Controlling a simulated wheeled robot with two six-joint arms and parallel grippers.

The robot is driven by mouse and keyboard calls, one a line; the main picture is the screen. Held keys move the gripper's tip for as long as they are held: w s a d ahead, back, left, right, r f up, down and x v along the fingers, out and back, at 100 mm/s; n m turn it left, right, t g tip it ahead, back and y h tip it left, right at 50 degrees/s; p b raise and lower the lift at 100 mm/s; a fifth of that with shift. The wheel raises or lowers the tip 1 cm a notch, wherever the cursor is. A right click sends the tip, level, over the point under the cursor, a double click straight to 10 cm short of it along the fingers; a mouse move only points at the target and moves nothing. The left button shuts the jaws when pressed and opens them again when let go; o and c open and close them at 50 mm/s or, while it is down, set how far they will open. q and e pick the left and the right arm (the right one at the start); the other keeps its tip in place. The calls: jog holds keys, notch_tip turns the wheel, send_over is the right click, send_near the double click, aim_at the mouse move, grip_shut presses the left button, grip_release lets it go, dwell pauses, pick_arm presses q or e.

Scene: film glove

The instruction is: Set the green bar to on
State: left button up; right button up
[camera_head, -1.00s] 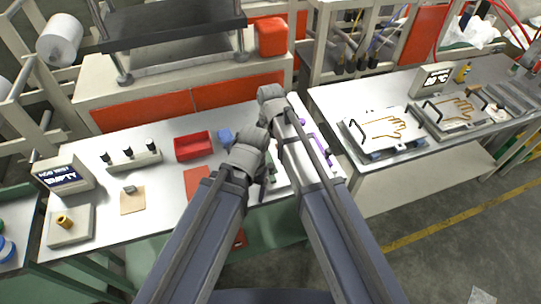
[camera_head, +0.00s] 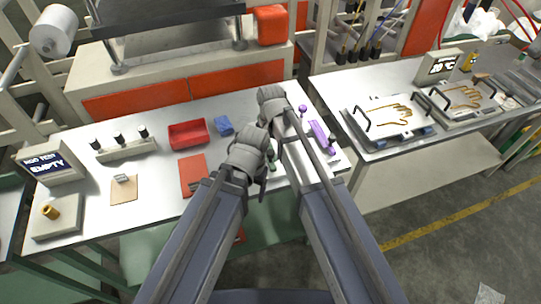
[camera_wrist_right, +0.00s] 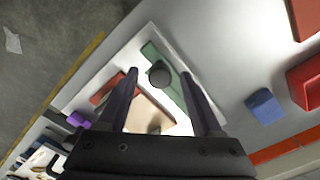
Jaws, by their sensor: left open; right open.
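In the right wrist view, the green bar (camera_wrist_right: 174,80) lies slanted on a white panel, with a dark round knob (camera_wrist_right: 160,74) on it. My right gripper (camera_wrist_right: 160,88) is open, its two fingers to either side of the knob, with nothing between them that I can see held. Its height above the bar is hard to tell. In the head view, my arms hide most of the bar. My left gripper (camera_head: 266,172) is open beside the right arm, largely covered by its own wrist, and I see nothing in it.
A red bar (camera_wrist_right: 106,88) and a beige piece (camera_wrist_right: 150,112) share the panel. A blue block (camera_head: 224,125), a red tray (camera_head: 188,134) and a purple bar (camera_head: 321,136) are near. A display reading EMPTY (camera_head: 50,165) stands at the left.

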jog(key=shift+f, duration=0.15)
jog(key=shift+c, duration=0.4)
grip_shut()
dwell(1.0)
